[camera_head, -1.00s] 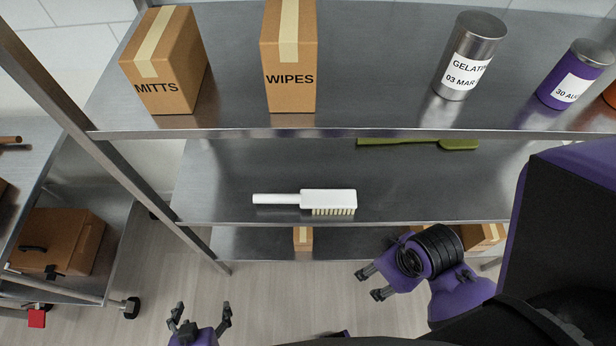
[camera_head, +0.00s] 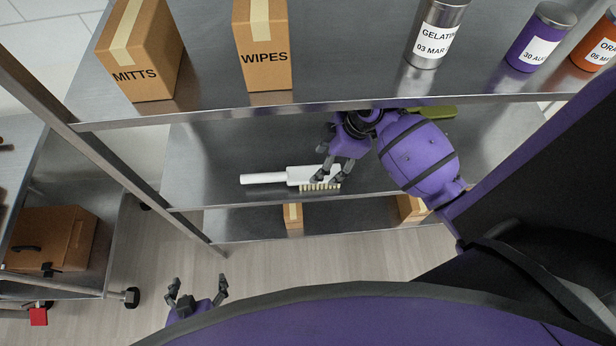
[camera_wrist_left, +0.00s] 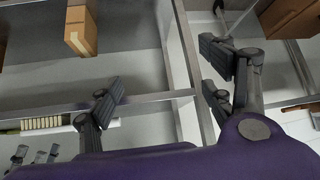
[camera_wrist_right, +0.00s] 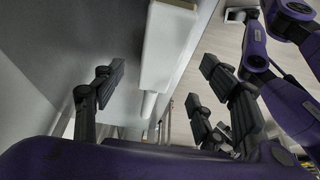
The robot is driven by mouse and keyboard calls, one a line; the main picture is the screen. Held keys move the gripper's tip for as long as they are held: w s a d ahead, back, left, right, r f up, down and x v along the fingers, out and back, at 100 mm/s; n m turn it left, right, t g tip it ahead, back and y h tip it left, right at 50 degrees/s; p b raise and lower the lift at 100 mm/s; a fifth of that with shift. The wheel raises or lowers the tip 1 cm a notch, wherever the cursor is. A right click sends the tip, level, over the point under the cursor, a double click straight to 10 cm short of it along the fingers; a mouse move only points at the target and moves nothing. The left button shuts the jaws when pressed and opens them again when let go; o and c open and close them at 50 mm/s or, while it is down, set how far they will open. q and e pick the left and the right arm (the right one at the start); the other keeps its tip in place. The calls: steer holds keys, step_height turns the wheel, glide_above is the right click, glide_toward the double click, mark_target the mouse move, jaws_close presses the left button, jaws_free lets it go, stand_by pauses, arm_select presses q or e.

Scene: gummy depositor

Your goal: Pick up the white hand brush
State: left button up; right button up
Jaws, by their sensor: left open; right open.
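The white hand brush (camera_head: 300,176) lies on the middle metal shelf (camera_head: 210,150), handle to the left, pale bristles facing the shelf's front edge. My right gripper (camera_head: 327,178) is open at the head end of the brush, partly covering it in the head view. In the right wrist view the white brush (camera_wrist_right: 168,45) lies beyond and between the spread fingers; I cannot tell whether they touch it. My left gripper (camera_head: 196,288) is open and empty, low in front of the shelves. The left wrist view shows the brush's bristles (camera_wrist_left: 40,123) at the left.
The upper shelf (camera_head: 330,75) overhangs the brush and holds a MITTS box (camera_head: 145,60), a WIPES box (camera_head: 263,50) and several canisters. A green utensil (camera_head: 435,112) lies behind my right arm. A cart (camera_head: 85,270) stands at the left.

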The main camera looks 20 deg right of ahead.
glide_above(298, 174)
steer(key=d, duration=0.2)
steer(key=shift+s+d+p, duration=0.2)
steer(key=shift+s+p, duration=0.15)
steer(key=shift+s, duration=0.05)
steer(key=shift+x, duration=2.55)
steer(key=c, duration=1.4)
